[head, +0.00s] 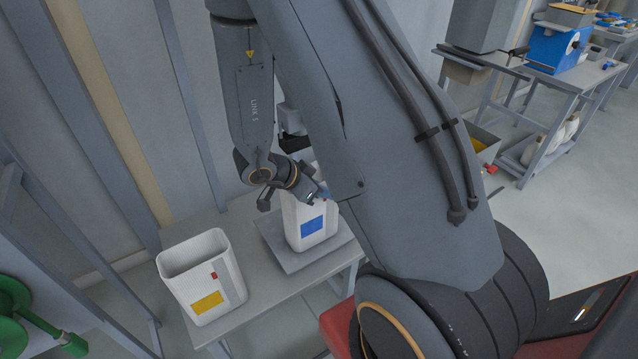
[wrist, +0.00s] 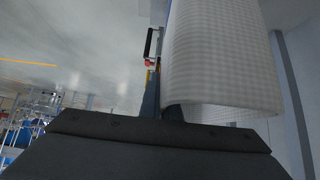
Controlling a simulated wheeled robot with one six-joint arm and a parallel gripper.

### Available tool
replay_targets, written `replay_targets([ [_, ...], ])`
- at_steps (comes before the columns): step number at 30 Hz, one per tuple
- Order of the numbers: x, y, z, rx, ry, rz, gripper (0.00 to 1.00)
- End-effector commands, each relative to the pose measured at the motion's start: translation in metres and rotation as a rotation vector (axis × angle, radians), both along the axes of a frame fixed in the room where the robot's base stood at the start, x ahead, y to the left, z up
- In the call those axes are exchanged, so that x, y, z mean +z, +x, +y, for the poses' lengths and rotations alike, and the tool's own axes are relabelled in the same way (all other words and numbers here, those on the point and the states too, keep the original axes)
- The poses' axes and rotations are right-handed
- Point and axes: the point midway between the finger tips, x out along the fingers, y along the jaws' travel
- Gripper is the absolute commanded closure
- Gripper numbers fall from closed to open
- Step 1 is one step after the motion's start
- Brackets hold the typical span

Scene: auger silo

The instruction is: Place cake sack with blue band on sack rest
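A white sack with a blue patch (head: 311,227) stands upright on a flat grey plate (head: 277,250) on a low grey table. The plate may be the sack rest; I cannot tell for sure. My gripper (head: 318,196) is at the sack's upper part, and my arm hides part of the sack's right side. In the wrist view a white woven surface (wrist: 220,55), likely this sack, fills the upper right, close beyond the dark gripper body. Whether the fingers are closed on the sack is not clear.
An open-topped white container with a yellow patch (head: 207,301) stands at the table's left. A green fitting (head: 35,315) is at the far left. Upright grey posts (head: 90,110) stand behind the table. A bench with a blue machine (head: 556,48) is at the upper right, with open floor before it.

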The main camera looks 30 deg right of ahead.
Motion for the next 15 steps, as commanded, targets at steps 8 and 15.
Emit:
replay_targets([
  [8,0.0,0.037,0.001,-0.002,-0.001,-0.002,1.0],
  [15,-0.002,0.039,0.001,-0.001,0.0,-0.001,1.0],
])
